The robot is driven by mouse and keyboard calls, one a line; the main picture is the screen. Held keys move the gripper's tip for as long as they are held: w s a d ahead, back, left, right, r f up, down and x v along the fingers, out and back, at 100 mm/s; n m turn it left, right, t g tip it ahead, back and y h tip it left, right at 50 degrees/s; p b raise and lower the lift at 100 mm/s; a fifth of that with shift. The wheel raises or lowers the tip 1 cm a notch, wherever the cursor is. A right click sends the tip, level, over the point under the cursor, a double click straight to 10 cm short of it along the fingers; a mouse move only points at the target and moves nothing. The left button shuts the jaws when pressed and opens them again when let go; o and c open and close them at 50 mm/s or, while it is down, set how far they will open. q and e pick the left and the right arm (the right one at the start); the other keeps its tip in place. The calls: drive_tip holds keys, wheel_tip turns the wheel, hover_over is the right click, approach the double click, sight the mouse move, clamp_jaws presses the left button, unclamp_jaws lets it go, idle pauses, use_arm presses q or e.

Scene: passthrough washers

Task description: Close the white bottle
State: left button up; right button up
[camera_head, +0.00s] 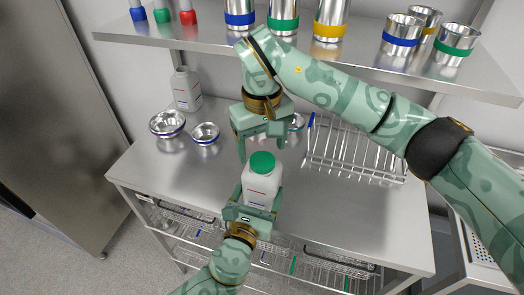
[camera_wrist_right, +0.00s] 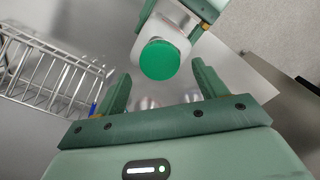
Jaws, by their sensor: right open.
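A white bottle (camera_head: 261,186) with a green cap (camera_head: 262,162) stands upright in my left gripper (camera_head: 262,200), whose fingers close on its two sides. The cap sits on top of the bottle; I cannot tell how tightly. My right gripper (camera_head: 262,147) is open and empty, pointing down just above and behind the cap. In the right wrist view the green cap (camera_wrist_right: 160,60) shows just beyond and between the open fingertips, with part of the white bottle (camera_wrist_right: 177,27) behind it. I see no contact between the right fingers and the cap.
Another white bottle (camera_head: 186,89) stands at the back left of the steel table (camera_head: 330,215). Metal bowls (camera_head: 167,123) are near it. A wire rack (camera_head: 355,150) stands at the right. Banded metal cups (camera_head: 402,33) stand on the shelf (camera_head: 360,58) above. The table's front left is clear.

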drive_tip(key=shift+r, duration=0.9)
drive_tip(key=shift+c, duration=0.2)
